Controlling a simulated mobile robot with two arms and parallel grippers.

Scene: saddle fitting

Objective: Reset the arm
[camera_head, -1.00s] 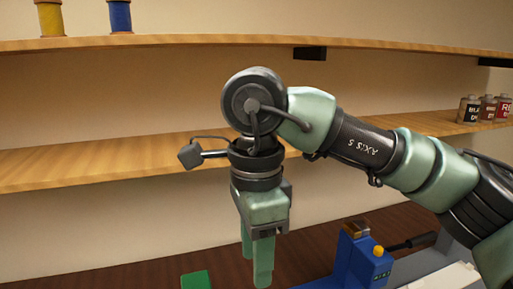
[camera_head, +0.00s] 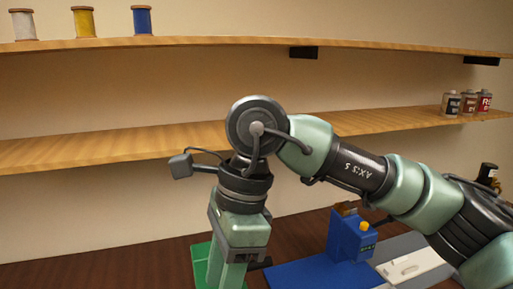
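The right gripper (camera_head: 226,272) points down, tilted slightly, over the dark bench near a green block or mat (camera_head: 201,262). Its lower finger ends run to the bottom edge, and their gap is not clear. I see nothing held between them. My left gripper is not in view.
A blue fixture (camera_head: 350,238) with a yellow knob stands on a blue mat (camera_head: 312,275), beside a grey-white tray (camera_head: 412,265). Two wooden shelves (camera_head: 110,146) cross the back wall. Spools (camera_head: 85,22) stand upper left; small cans (camera_head: 468,102) stand at right.

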